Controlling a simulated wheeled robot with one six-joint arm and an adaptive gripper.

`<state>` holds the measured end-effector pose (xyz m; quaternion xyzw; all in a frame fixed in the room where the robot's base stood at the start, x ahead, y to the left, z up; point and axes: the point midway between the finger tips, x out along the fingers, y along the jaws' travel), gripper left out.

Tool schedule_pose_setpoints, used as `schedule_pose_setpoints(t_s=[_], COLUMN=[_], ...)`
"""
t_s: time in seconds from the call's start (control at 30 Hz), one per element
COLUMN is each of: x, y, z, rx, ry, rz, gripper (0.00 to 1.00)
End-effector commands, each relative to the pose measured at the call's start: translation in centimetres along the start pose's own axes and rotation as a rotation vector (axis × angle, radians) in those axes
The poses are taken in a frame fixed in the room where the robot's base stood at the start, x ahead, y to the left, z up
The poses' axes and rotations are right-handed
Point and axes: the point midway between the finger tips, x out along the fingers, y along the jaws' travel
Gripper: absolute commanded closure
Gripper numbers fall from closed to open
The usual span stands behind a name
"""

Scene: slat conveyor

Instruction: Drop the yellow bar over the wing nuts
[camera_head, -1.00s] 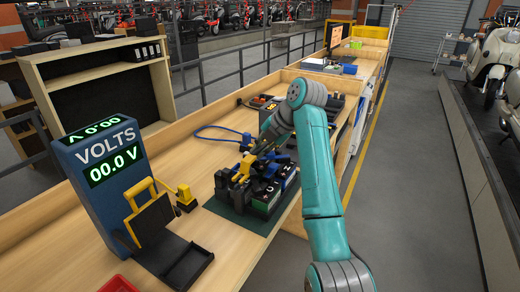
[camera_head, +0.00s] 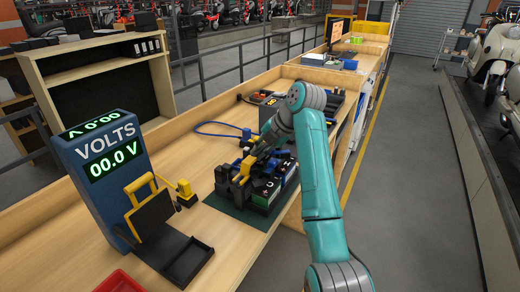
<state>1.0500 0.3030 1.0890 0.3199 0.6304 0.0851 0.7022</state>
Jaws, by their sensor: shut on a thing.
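My gripper (camera_head: 249,162) is shut on the yellow bar (camera_head: 243,171), over the left part of a dark battery assembly (camera_head: 265,193). The bar looks tilted, its lower end close to the dark block (camera_head: 227,178) at the left of the assembly. I cannot tell whether it touches. The wing nuts are too small or hidden to make out. My wrist and arm cover the back right of the assembly. The assembly stands on a dark green mat (camera_head: 232,208) on the wooden bench.
A blue VOLTS meter (camera_head: 105,180) reading 00.0 V stands at the left, beside a black stand with a yellow frame (camera_head: 140,185) and a black tray (camera_head: 187,263). A blue cable (camera_head: 215,125) lies behind. A red bin (camera_head: 120,282) is at the front. Bare bench (camera_head: 215,235) shows between.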

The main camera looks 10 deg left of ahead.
Motion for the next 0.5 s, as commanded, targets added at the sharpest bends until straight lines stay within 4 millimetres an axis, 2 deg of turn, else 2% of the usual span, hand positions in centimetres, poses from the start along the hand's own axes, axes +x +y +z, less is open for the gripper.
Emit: schedule_pose_setpoints(t_s=[0.5], x=[0.94], y=[-0.65], z=[-0.01], rx=[0.000], ry=[0.001], rz=[0.000], gripper=[1.00])
